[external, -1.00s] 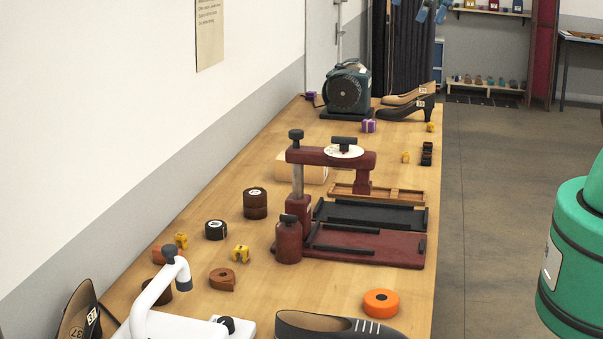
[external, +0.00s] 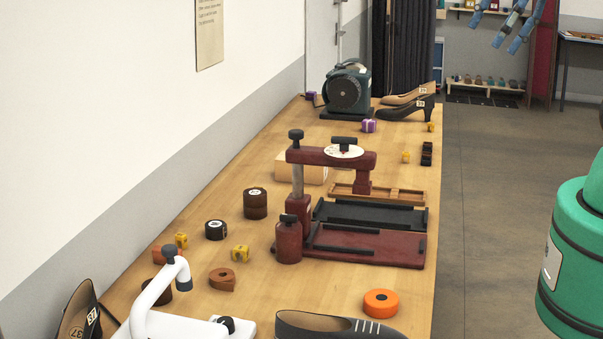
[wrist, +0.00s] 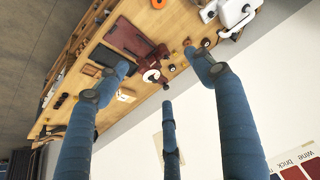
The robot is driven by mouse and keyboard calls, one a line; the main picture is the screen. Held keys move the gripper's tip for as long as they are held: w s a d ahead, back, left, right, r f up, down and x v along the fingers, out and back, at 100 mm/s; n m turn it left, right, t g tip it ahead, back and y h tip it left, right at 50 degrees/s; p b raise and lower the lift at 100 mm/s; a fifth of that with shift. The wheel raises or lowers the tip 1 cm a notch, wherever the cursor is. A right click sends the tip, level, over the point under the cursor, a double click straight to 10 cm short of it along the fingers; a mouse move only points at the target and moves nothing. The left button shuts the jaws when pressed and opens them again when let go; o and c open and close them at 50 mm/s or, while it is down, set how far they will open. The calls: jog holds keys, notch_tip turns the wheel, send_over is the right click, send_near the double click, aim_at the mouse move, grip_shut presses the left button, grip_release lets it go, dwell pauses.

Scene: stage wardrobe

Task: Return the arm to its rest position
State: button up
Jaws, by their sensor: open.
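My gripper (external: 503,38) shows at the top right of the external view. Its blue fingers hang down, spread apart, with nothing between them. It is high in the air, right of the workbench (external: 405,300), in front of the far shelves. In the wrist view my gripper (wrist: 160,72) has three blue fingers spread wide. The bench (wrist: 150,18) appears far beyond them, at a slant. Most of my arm is out of the external view.
A dark red press (external: 375,247), a green machine (external: 347,90), a white clamp tool (external: 160,290), shoes (external: 335,325) and an orange tape roll (external: 381,303) stand on the bench. A green cylinder (external: 575,260) is at right. The floor (external: 510,200) beside the bench is clear.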

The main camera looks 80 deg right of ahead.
notch_tip(320, 180, down, 12)
jog(key=b, duration=1.1)
jog(key=shift+r+b, duration=0.25)
jog(key=shift+b, duration=0.05)
